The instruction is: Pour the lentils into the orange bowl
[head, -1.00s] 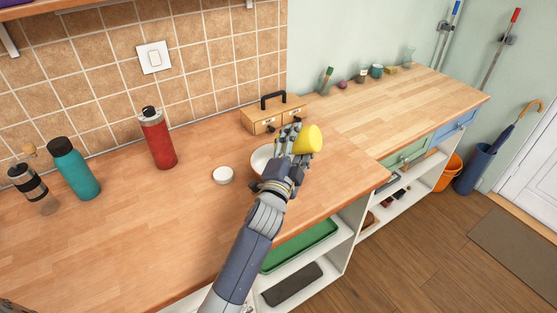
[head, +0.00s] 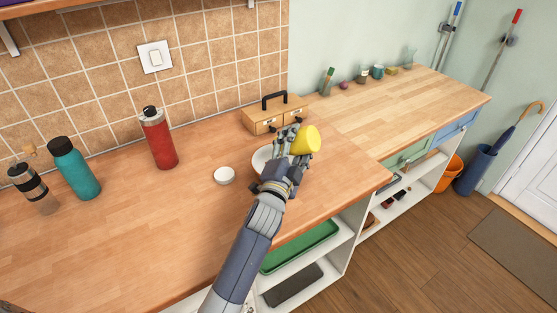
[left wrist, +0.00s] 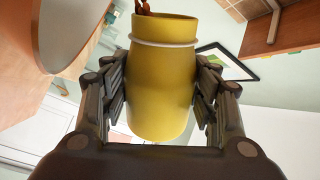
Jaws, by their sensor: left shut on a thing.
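My left gripper (head: 290,150) is shut on a yellow container (head: 306,140), held tilted over the counter. In the left wrist view the container (left wrist: 163,80) sits between both fingers, with a pale ring below its mouth. A few reddish-brown bits, apparently lentils (left wrist: 144,7), show at the mouth. The bowl (head: 261,160), pale inside with a thin orange-brown edge, stands on the counter behind and left of the gripper, which partly hides it. Its inside is mostly hidden in the head view. A pale rounded surface, apparently the bowl (left wrist: 75,35), shows at upper left in the left wrist view. My right gripper is not in view.
A red bottle (head: 158,138), a teal bottle (head: 74,168) and a glass jar (head: 33,188) stand further left. The front-left counter is clear.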

